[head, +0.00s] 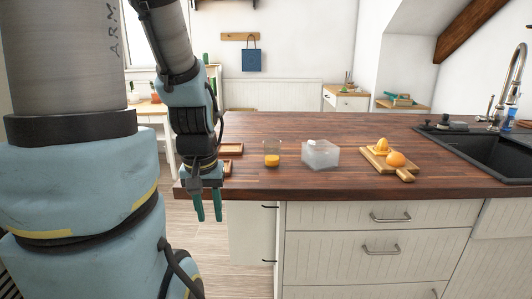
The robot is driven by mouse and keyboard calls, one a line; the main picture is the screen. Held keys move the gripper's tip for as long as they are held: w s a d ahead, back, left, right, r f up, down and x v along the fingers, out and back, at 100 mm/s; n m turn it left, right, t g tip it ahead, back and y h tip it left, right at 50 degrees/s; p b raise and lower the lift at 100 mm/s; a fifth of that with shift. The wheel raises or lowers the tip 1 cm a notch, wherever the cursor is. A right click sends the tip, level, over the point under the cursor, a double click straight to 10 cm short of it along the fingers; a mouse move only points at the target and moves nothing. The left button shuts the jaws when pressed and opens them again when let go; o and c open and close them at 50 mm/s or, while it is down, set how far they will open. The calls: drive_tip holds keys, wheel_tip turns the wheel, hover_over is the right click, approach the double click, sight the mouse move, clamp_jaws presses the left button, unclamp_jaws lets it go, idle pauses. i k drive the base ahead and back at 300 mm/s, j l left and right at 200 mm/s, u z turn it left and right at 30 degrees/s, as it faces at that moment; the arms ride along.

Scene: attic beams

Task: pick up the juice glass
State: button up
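The juice glass (272,159) is a small clear glass with orange juice in its lower part. It stands upright on the dark wooden counter, near the front edge and left of a translucent box. My gripper (208,206) points down in front of the counter's left end, to the left of the glass and apart from it. Its two teal fingers are spread with a gap between them, and nothing shows between them.
A dark sink (492,152) is at right. Drawers (370,242) fill the counter's front. Counter beside the glass is clear.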

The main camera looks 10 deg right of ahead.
sight(272, 147)
drive_tip(key=l+u, duration=0.15)
drive_tip(key=u, duration=0.3)
drive_tip(key=l+u, duration=0.15)
drive_tip(key=u, duration=0.25)
drive_tip(key=k+l+u, duration=0.1)
drive_tip(key=u, duration=0.35)
drive_tip(key=l+u, duration=0.1)
drive_tip(key=u, duration=0.35)
drive_tip(key=k+l+u, duration=0.35)
drive_tip(key=k+l, duration=0.15)
drive_tip(key=k, duration=0.3)
drive_tip(key=k+l+u, duration=0.2)
drive_tip(key=k, duration=0.2)
